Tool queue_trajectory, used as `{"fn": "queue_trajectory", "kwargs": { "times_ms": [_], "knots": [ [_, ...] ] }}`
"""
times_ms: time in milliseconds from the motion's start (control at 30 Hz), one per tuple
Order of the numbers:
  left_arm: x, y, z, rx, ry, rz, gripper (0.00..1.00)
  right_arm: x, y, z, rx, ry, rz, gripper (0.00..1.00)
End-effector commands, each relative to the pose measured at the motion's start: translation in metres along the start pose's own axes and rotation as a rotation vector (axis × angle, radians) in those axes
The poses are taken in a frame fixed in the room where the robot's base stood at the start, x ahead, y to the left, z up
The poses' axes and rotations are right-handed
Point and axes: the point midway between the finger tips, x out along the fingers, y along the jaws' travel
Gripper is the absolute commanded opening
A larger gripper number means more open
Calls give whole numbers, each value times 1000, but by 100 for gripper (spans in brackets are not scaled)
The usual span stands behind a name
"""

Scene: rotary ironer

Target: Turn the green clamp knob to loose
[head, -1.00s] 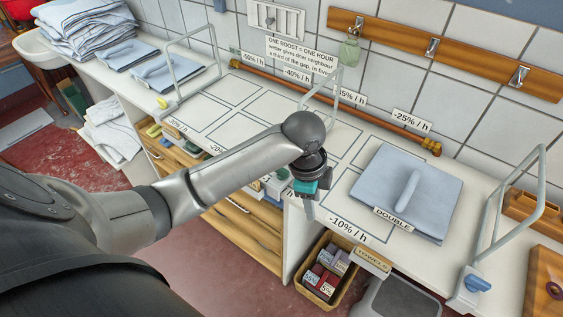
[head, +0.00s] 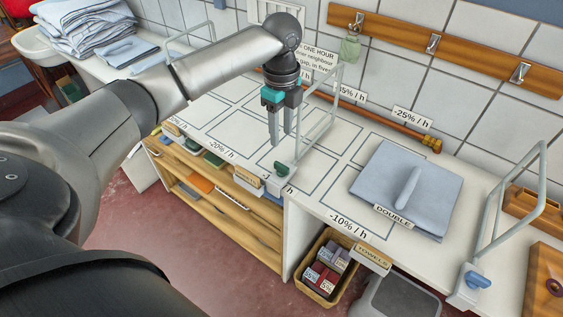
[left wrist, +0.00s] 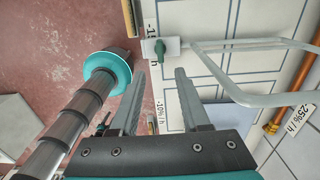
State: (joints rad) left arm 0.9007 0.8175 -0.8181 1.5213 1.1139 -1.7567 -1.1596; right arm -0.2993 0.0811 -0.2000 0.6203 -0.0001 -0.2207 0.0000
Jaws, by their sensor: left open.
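The green clamp knob (head: 281,168) sits on a pale clamp block at the front edge of the white counter, at the foot of a grey wire hoop (head: 320,128). It also shows in the left wrist view (left wrist: 160,49), just beyond the fingertips. My left gripper (head: 281,138) is open and empty, pointing down above and behind the knob, apart from it. In the left wrist view its two fingers (left wrist: 160,72) stand spread, with the knob roughly in line with the gap.
A folded blue cloth (head: 410,195) with a DOUBLE label lies to the right. Another hoop with a blue knob (head: 478,281) stands at the far right. A basket of boxes (head: 325,270) is below the counter edge.

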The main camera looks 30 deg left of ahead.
Motion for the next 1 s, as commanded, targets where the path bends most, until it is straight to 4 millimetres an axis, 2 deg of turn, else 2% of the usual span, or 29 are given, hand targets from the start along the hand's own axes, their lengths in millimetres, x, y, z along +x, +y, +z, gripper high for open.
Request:
{"fn": "queue_trajectory", "kwargs": {
  "times_ms": [33, 200, 400, 500, 700, 933, 1000],
  "knots": [
    [14, 1, 0, 0, -1, 4, 46, 2, 0, 0, 0, 0, 0, 50],
    [52, 1, -1, 0, 0, 4, 46, 7, 0, 1, 0, -1, 0, 50],
    [88, 1, 0, 0, -1, 2, 46, 12, 0, 2, 0, -1, 0, 50],
    [100, 0, 0, 0, -1, 1, 46, 14, -1, 2, 0, -1, 0, 50],
    [111, 0, 0, 0, -1, -1, 46, 15, -1, 2, 0, 0, -1, 50],
    [111, 0, 0, 0, -1, -1, 46, 14, -1, 2, 0, 0, -1, 50],
    [111, 0, 0, 0, -1, -1, 41, 14, -1, 2, 0, 0, -1, 50]
  ]
}}
